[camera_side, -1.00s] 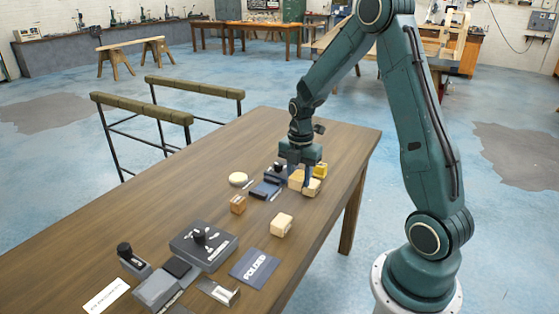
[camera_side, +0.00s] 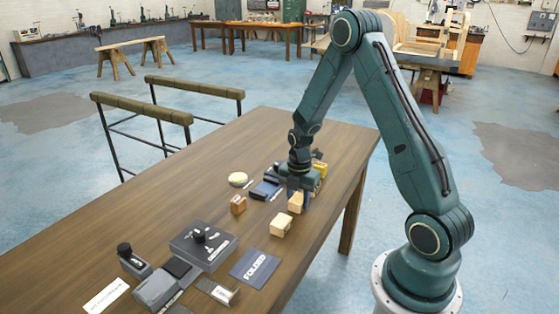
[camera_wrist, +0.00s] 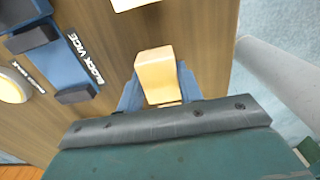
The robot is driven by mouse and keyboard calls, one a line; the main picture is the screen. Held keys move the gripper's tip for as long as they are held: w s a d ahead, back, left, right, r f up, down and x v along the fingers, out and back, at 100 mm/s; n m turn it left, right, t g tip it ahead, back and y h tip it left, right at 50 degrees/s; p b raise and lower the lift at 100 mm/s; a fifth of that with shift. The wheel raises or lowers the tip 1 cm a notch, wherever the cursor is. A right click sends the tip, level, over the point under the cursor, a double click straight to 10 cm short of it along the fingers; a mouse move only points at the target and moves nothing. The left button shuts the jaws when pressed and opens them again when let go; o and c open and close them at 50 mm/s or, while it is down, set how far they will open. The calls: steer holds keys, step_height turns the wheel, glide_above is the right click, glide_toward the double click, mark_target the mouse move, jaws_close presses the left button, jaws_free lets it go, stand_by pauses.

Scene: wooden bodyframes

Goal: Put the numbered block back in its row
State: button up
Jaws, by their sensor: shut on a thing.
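My gripper (camera_side: 299,196) is low over the right part of the wooden table and shut on a pale wooden block (camera_wrist: 156,70). In the wrist view the block sits between the two blue-grey fingers, its top facing the camera. In the side view the held block (camera_side: 296,203) shows partly behind the fingers. I cannot read a number on it, nor tell whether it touches the table. Another pale block (camera_side: 282,223) lies a little nearer the front, apart from it. Its edge shows at the top of the wrist view (camera_wrist: 132,3).
A blue block vice (camera_side: 265,190) stands close left of my gripper. A brown block (camera_side: 238,205), a round pale disc (camera_side: 238,179) and a yellow block (camera_side: 320,169) are nearby. A grey box with knobs (camera_side: 203,244) and a "FOLDED" mat (camera_side: 254,268) lie nearer the front.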

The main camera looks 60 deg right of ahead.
mark_target(298, 199)
steer(key=shift+f, duration=0.25)
steer(key=shift+f, duration=0.15)
steer(key=o, duration=1)
steer(key=shift+r, duration=0.2)
step_height(298, 199, up, 12)
stand_by(0.7)
